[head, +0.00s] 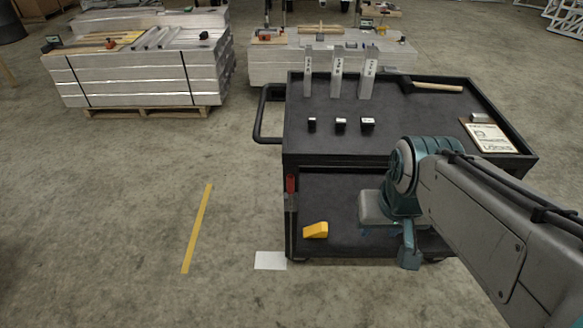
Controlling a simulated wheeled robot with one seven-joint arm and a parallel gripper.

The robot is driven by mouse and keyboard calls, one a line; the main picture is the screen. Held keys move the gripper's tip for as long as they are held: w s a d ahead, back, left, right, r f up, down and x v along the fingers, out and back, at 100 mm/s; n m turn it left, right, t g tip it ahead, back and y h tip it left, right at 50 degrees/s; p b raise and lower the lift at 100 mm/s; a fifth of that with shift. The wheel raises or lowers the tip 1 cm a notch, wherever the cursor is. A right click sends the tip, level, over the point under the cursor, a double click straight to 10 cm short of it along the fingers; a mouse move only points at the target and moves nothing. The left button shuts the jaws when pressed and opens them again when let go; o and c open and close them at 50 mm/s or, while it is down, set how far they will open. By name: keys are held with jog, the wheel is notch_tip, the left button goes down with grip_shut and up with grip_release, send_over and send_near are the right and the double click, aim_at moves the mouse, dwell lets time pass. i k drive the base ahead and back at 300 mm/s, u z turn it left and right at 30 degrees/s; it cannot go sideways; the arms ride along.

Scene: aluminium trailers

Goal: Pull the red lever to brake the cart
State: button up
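The black cart (400,160) stands right of centre in the head view, with a flat top, a lower shelf and a push handle on its left side. The red lever (291,184) is at the cart's near left corner post, just below the top, and looks upright. My gripper (409,250) hangs in front of the cart's lower shelf, to the right of the lever and lower than it. It is clearly apart from the lever. Its fingers are partly hidden by my wrist, so whether they are open or shut does not show.
A yellow wedge (316,230) lies on the lower shelf. Metal profiles (338,75), small blocks (340,125), a hammer (436,86) and a sign (489,138) are on top. A white sheet (270,261) and yellow tape (198,228) mark the open floor left. Aluminium stacks (140,80) stand behind.

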aim_at(290, 177)
jog(key=k, duration=1.25)
jog(key=u, duration=0.8)
jog(key=i, duration=1.35)
jog(key=z, duration=0.25)
